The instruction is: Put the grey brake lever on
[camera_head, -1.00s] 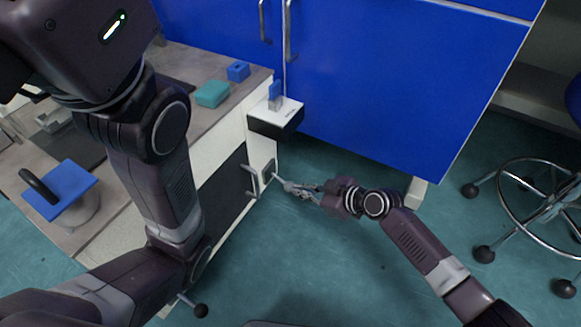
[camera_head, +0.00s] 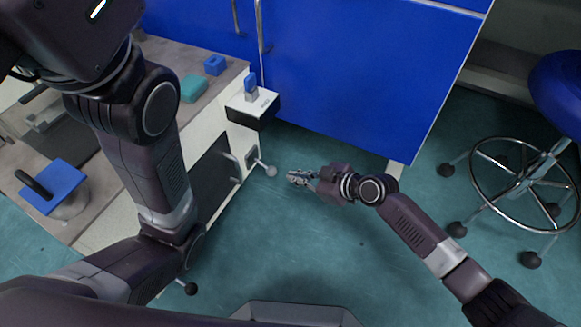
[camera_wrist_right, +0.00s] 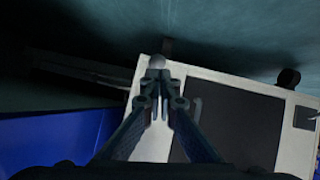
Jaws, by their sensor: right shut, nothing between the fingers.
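The grey brake lever (camera_head: 264,166) sticks out from the side of the white machine, low under its small white-topped box. It is a thin rod ending in a round grey ball. The ball also shows in the right wrist view (camera_wrist_right: 156,61), just beyond the fingertips. My right gripper (camera_head: 292,177) is shut and empty, to the right of the ball with a small gap in the head view. The right wrist view also shows its fingers together (camera_wrist_right: 160,88). My left arm crosses the left of the head view, but its gripper is out of frame.
Blue cabinets (camera_head: 350,70) stand behind. A stool (camera_head: 530,190) stands at the right. Open floor (camera_head: 300,250) lies in front.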

